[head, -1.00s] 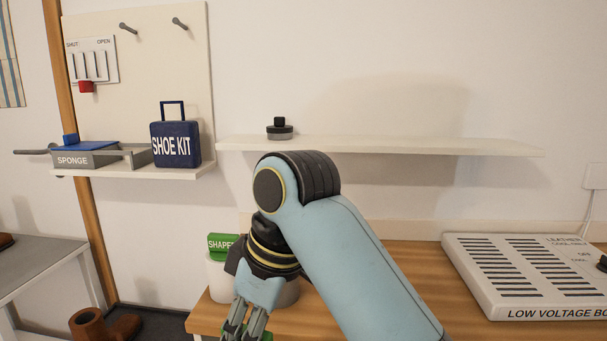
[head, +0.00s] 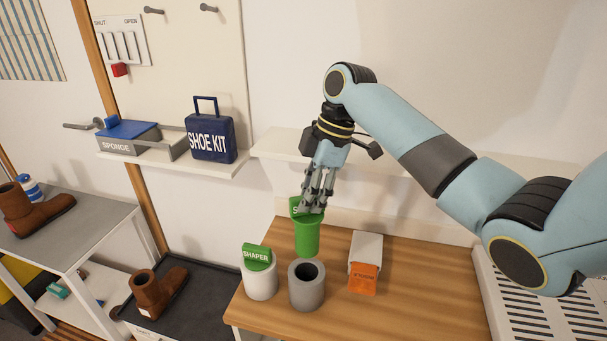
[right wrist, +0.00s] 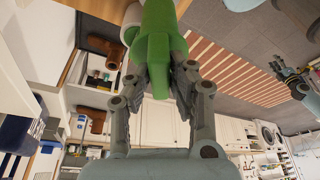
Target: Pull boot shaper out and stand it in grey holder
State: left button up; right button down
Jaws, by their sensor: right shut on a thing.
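My right gripper (head: 312,203) is shut on a green boot shaper (head: 307,238) and holds it upright in the air. The shaper also shows in the right wrist view (right wrist: 158,48), between the gripper's fingers (right wrist: 160,85). In the head view its lower end appears just behind and above the grey holder (head: 307,292), a round cup with a dark, empty opening. Whether it is centred over the opening I cannot tell. Another green shaper (head: 257,258) sits in a white cup (head: 260,284) to the left. A small light-blue and dark shape in the right wrist view may be my left gripper (right wrist: 297,88).
An orange-labelled white box (head: 365,255) stands right of the grey holder. A slatted white unit (head: 540,315) is at the right. A brown boot (head: 155,290) stands on a dark surface at the left. The wooden tabletop (head: 420,285) is clear between box and unit.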

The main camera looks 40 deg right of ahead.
aim_at(310, 219)
jog(key=shift+s+a, duration=0.1)
jog(key=shift+r+p, duration=0.1)
jog(key=shift+p, duration=0.3)
jog(key=shift+f, duration=0.35)
jog(key=shift+f+b, duration=1.7)
jog(key=shift+f, duration=0.95)
pick_arm(q)
jog(key=f, duration=0.2)
jog(key=shift+s+d+f, duration=0.15)
jog(key=shift+d+f, duration=0.05)
jog(key=shift+f, duration=0.15)
jog(key=shift+r+p, duration=0.5)
jog(key=shift+r, duration=0.2)
jog(key=shift+r+p, duration=0.3)
jog(key=shift+p, duration=0.2)
